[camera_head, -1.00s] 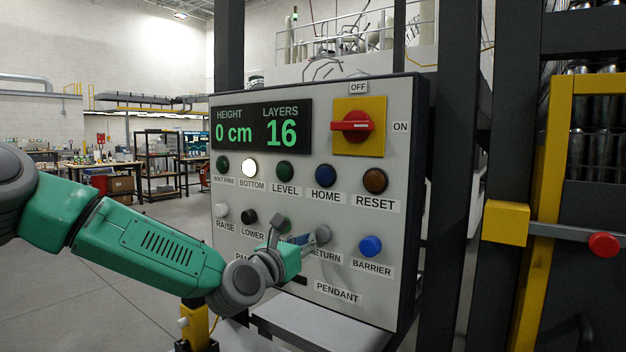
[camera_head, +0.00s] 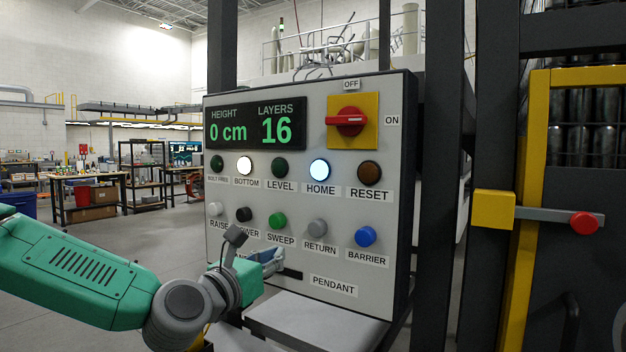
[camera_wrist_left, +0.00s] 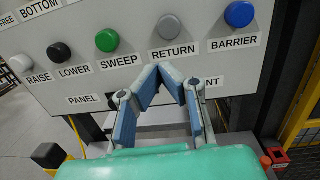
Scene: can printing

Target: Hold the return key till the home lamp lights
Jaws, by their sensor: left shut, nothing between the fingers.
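The grey RETURN key (camera_head: 317,228) sits on the panel's lower button row, between the green SWEEP key (camera_head: 277,220) and the blue BARRIER key (camera_head: 365,236). The HOME lamp (camera_head: 319,169) in the row above is lit bright bluish white. My left gripper (camera_head: 279,258) is shut and empty, below and left of the RETURN key and apart from it. In the left wrist view, the closed fingertips (camera_wrist_left: 167,70) are just below the RETURN key (camera_wrist_left: 171,27). My right gripper is not in view.
The BOTTOM lamp (camera_head: 245,166) is also lit. The display (camera_head: 255,123) reads 0 cm and 16 layers. A red rotary switch (camera_head: 346,121) is at the panel's top right. A grey shelf (camera_head: 315,322) juts out below the panel. A yellow frame with a red knob (camera_head: 583,222) stands at right.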

